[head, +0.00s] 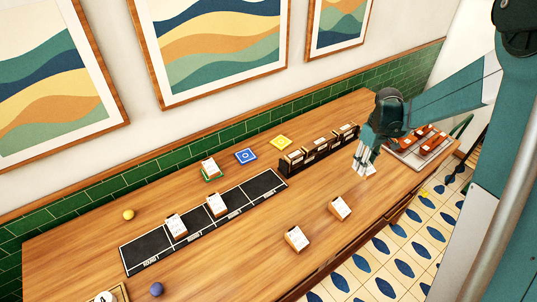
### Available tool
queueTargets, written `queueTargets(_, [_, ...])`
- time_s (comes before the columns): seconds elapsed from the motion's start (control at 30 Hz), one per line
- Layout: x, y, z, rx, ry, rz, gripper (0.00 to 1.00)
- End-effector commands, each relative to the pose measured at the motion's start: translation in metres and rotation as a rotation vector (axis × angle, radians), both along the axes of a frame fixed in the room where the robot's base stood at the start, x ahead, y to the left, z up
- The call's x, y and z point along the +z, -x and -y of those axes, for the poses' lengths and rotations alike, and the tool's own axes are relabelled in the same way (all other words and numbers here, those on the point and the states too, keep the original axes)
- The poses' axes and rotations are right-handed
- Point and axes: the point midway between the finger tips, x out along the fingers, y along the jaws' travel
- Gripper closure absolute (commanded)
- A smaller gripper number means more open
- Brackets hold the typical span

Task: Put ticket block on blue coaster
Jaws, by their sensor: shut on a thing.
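My gripper (364,166) is at the right, in front of the dark rack's right end, pointing down. It is shut on a white-topped ticket block (369,169), which its fingers partly hide. Whether that block touches the counter is unclear. The gripper is well to the right of the blue coaster. Similar blocks lie loose at the front (340,208) and (297,239).
A yellow coaster (281,142) and a green coaster (204,178) bearing a block flank the blue one. A dark rack (284,168) of blocks stands between gripper and coasters. A black strip (145,251) holds two blocks. A tray (399,151) is at right; yellow (128,215) and blue (156,289) balls left.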

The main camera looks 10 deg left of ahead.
Motion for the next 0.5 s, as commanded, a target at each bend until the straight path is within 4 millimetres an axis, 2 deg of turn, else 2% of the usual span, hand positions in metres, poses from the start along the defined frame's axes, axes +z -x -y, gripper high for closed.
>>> queueTargets(0.17, [0.012,0.0,0.0,0.0,0.0,0.0,0.81])
queueTargets(0.5, [0.051,0.0,0.0,0.0,0.0,0.0,0.81])
